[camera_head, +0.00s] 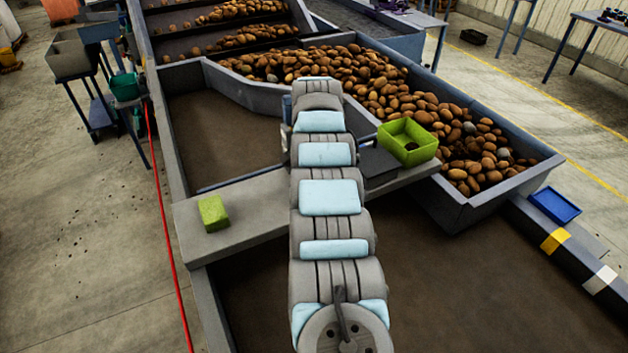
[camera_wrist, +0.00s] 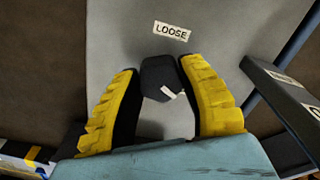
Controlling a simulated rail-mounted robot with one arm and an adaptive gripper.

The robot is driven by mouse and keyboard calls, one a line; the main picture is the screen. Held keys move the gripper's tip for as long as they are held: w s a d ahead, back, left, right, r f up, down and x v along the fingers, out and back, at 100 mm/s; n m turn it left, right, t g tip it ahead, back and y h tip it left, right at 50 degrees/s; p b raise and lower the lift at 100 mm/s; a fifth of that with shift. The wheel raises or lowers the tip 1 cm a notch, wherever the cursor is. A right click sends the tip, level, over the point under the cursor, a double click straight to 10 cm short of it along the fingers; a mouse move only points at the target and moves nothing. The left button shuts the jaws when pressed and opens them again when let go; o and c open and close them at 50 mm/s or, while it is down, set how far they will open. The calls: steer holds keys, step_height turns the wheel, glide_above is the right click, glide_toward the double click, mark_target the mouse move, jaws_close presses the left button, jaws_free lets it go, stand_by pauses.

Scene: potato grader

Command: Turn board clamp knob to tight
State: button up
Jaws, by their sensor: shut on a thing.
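In the wrist view, a dark knob (camera_wrist: 161,78) with a short white mark on its lower right side stands on the grey board (camera_wrist: 205,40). A white label reading LOOSE (camera_wrist: 172,31) is on the board just above the knob. The white mark points to the lower right, away from that label. My gripper (camera_wrist: 160,77), with yellow ribbed fingers, is shut on the knob, one finger on each side. No label for tight is visible. In the head view the board (camera_head: 250,215) crosses the grader, and my arm hides the knob and gripper.
A green sponge (camera_head: 212,213) lies on the board's left part. A green open box (camera_head: 407,142) and a dark box (camera_head: 377,165) are right of my arm. A dark labelled box (camera_wrist: 285,95) is close right of my gripper. Potatoes (camera_head: 400,95) fill the trough behind.

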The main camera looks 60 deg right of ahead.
steer(key=shift+m, duration=0.5)
steer(key=o, duration=1.2)
steer(key=shift+a, duration=0.15)
step_height(320, 180, up, 6)
steer(key=shift+r, duration=0.75)
